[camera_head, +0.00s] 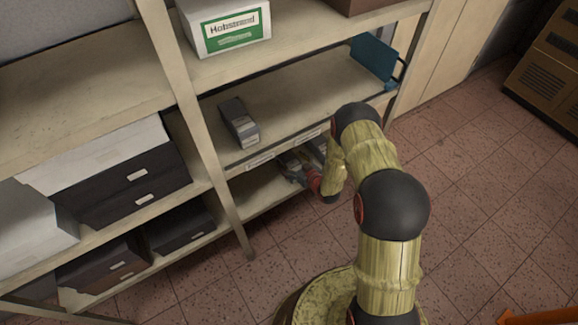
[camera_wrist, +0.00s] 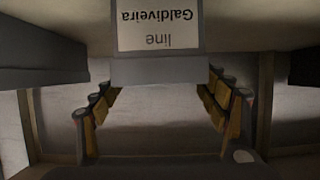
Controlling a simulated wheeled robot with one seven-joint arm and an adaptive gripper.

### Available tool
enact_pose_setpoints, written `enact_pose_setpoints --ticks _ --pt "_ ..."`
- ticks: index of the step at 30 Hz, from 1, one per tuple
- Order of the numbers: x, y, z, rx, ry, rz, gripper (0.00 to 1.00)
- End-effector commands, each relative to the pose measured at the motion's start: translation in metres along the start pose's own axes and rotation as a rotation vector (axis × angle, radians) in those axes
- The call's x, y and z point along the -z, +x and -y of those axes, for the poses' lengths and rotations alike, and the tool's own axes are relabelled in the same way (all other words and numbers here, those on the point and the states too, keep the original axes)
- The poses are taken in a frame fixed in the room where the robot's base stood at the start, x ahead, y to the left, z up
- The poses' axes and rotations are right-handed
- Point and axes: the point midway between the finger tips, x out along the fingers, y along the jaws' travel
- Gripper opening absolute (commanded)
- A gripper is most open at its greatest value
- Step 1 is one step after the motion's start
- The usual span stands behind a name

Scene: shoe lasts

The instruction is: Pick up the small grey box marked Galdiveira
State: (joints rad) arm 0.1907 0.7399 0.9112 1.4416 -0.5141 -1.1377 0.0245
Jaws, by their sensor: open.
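The small grey box marked Galdiveira (camera_wrist: 160,66) shows at the top centre of the wrist view, its white label upside down and reading "Galdiveira line". My gripper (camera_wrist: 160,84) is open, with one finger on each side of the box's near end. The fingertips are close to its sides; I cannot tell whether they touch. In the head view my gripper (camera_head: 296,176) reaches into the lower shelf of the rack, where small grey boxes are partly hidden by the shelf above and my arm.
A dark box (camera_wrist: 38,58) stands to the left in the wrist view and another (camera_wrist: 305,66) to the right. Another small grey box (camera_head: 239,122) lies on the middle shelf (camera_head: 300,95) above. A Hobstrand box (camera_head: 225,28) stands higher.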

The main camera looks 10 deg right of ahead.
Motion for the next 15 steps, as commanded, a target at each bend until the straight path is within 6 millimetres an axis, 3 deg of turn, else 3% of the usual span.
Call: enact_pose_setpoints --ticks 4,10,15 --pt "-0.0031 0.0166 0.0017 0.002 0.001 0.002 0.74" --pt "-0.0011 0.0169 0.0011 0.001 0.001 0.002 0.74" --pt "-0.0012 0.0167 0.0011 0.001 0.001 0.002 0.65"
